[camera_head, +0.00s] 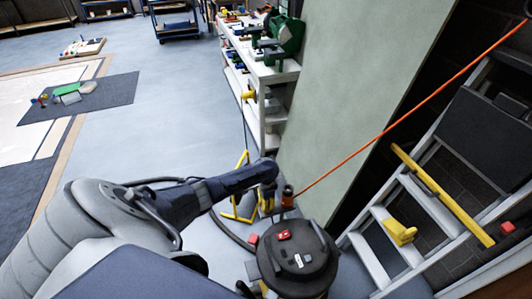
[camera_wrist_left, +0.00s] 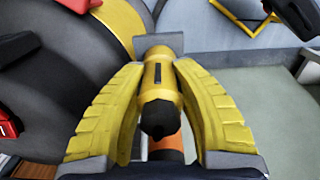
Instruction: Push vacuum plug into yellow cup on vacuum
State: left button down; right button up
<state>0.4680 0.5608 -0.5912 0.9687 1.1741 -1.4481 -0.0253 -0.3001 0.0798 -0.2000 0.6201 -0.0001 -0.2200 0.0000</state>
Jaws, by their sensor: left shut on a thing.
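My left gripper (camera_head: 267,205) is at the rear edge of the dark vacuum (camera_head: 300,262), partly hidden by its own wrist. In the left wrist view its two yellow fingers (camera_wrist_left: 160,95) are closed around a yellow cylindrical plug (camera_wrist_left: 160,72) with a black tip. An orange and black cylinder (camera_wrist_left: 166,148) shows just beyond the black tip; I cannot tell whether they touch. It seems to be the orange-brown piece (camera_head: 288,197) beside the gripper in the head view. I cannot clearly make out the yellow cup. My right gripper is not in view.
An orange cord (camera_head: 400,115) runs taut from beside the gripper to the upper right. A ladder (camera_head: 425,205) with yellow parts stands on the right. A pale panel (camera_head: 355,85) and a loaded shelf (camera_head: 262,75) stand behind. Floor on the left is mostly open.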

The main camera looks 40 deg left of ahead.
pick_arm(q)
jog(key=shift+f, duration=0.2)
jog(key=c, duration=1.1)
grip_release()
jog(key=shift+o, duration=0.2)
